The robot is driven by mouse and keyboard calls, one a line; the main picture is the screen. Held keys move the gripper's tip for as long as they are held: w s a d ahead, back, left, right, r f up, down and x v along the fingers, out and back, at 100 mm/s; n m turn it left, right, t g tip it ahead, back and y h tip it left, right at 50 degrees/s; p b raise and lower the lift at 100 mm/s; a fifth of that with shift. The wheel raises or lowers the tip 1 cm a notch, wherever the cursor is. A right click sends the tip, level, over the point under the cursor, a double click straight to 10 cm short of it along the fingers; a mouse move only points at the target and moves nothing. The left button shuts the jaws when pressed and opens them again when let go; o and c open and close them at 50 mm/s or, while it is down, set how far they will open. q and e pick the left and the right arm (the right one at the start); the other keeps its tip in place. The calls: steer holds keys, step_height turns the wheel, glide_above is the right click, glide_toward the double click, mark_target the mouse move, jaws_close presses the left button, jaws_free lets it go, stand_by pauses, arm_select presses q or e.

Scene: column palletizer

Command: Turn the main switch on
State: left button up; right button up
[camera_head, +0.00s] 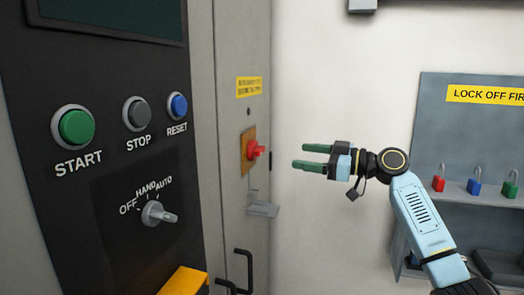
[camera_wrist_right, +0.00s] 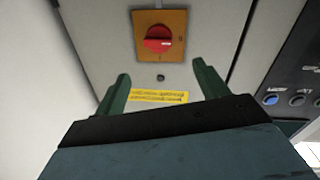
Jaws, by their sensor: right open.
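The main switch (camera_head: 255,149) is a red rotary knob on a yellow-orange plate, on the grey cabinet's narrow side face. It also shows in the right wrist view (camera_wrist_right: 158,39), top centre, with the camera's picture turned over. My right gripper (camera_head: 299,156) is open and empty, its green fingers pointing left at the knob with a gap between. In the wrist view the two fingers (camera_wrist_right: 160,78) stand apart below the knob, one to each side, not touching it. My left gripper is not in view.
A control panel with START (camera_head: 76,127), STOP (camera_head: 136,113) and RESET (camera_head: 178,105) buttons and a selector (camera_head: 157,213) stands left. A small bracket (camera_head: 263,210) and black handle (camera_head: 243,268) sit below the switch. A lock-off board (camera_head: 440,125) with several padlocks is at right.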

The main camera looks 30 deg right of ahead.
mark_target(262, 151)
steer(key=p+x, duration=0.2)
steer(key=x, duration=0.9)
steer(key=shift+p+x, duration=0.35)
steer(key=shift+x, duration=0.55)
steer(key=shift+f, duration=0.15)
steer(key=c, duration=0.9)
